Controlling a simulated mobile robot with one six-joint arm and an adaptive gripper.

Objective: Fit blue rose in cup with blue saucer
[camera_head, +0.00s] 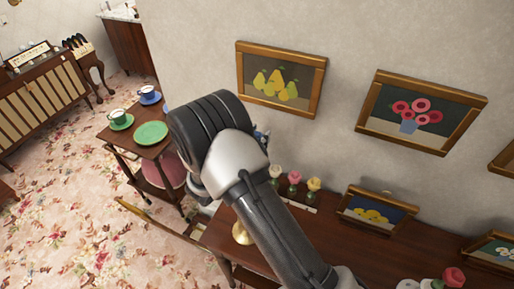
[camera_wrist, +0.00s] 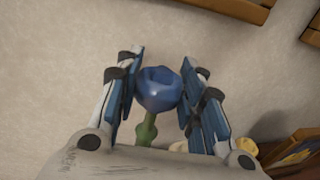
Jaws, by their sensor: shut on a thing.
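A cup on a blue saucer (camera_head: 149,97) stands at the back of a small side table in the head view. My gripper (camera_wrist: 163,78) is shut on the blue rose (camera_wrist: 158,88), whose bloom and green stem (camera_wrist: 148,130) show between the blue-padded fingers in the wrist view. The rose is held up in front of the wall, apart from the cup. In the head view my arm hides nearly all of the gripper and the rose; only a bit of blue shows at the arm's right edge.
The side table (camera_head: 117,136) also holds a cup on a green saucer (camera_head: 119,121) and a green plate (camera_head: 151,133). White (camera_head: 275,171), pink (camera_head: 295,177) and yellow (camera_head: 314,184) roses stand on the long dark table (camera_head: 300,235) by the wall. Framed pictures hang above.

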